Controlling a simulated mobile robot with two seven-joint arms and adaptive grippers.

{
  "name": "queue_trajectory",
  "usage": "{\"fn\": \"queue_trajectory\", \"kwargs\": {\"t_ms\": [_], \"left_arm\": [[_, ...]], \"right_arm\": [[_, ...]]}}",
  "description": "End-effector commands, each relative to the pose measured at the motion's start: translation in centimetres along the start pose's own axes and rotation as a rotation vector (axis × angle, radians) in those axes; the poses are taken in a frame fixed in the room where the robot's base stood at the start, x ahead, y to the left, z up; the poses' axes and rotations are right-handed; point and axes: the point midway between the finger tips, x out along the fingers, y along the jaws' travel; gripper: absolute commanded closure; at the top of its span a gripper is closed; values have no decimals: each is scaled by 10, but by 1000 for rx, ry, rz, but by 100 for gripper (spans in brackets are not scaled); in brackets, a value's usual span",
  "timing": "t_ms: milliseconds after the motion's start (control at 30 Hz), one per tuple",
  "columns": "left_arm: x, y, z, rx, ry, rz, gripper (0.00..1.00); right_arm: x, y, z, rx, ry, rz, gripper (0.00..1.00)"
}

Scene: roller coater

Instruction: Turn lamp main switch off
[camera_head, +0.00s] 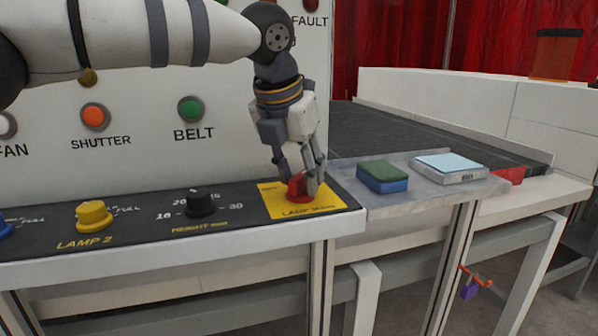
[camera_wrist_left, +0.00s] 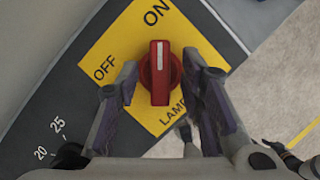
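The lamp main switch is a red rotary knob (camera_head: 297,188) on a yellow plate (camera_head: 335,201) at the right end of the dark control strip. In the left wrist view the knob (camera_wrist_left: 160,72) stands on the yellow plate marked OFF and ON. Its white line points up the picture, toward ON. My left gripper (camera_head: 305,178) points down over the knob. In the wrist view its fingers (camera_wrist_left: 160,85) stand on both sides of the knob, close to it, with narrow gaps showing.
A black dial (camera_head: 201,203) and a yellow LAMP 2 knob (camera_head: 94,216) sit left on the strip. SHUTTER (camera_head: 95,117) and BELT (camera_head: 190,109) buttons are on the upright panel. A green-blue sponge (camera_head: 382,177) and a light-blue-topped block (camera_head: 450,167) lie on the ledge at right.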

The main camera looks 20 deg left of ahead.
Motion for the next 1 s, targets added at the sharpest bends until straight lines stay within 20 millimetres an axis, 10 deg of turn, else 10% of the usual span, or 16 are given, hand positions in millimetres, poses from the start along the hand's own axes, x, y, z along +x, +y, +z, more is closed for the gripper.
{"fn": "queue_trajectory", "kwargs": {"t_ms": [167, 300, 1000], "left_arm": [[0, 0, 0, 0, 0, 0, 67], [0, 0, 0, 0, 0, 0, 99], [-1, -2, 1, -211, 0, 90, 100]], "right_arm": [[0, 0, 0, 0, 1, 0, 60], [0, 0, 0, 0, 1, 0, 60], [-1, 0, -1, 0, 5, 0, 60]]}}
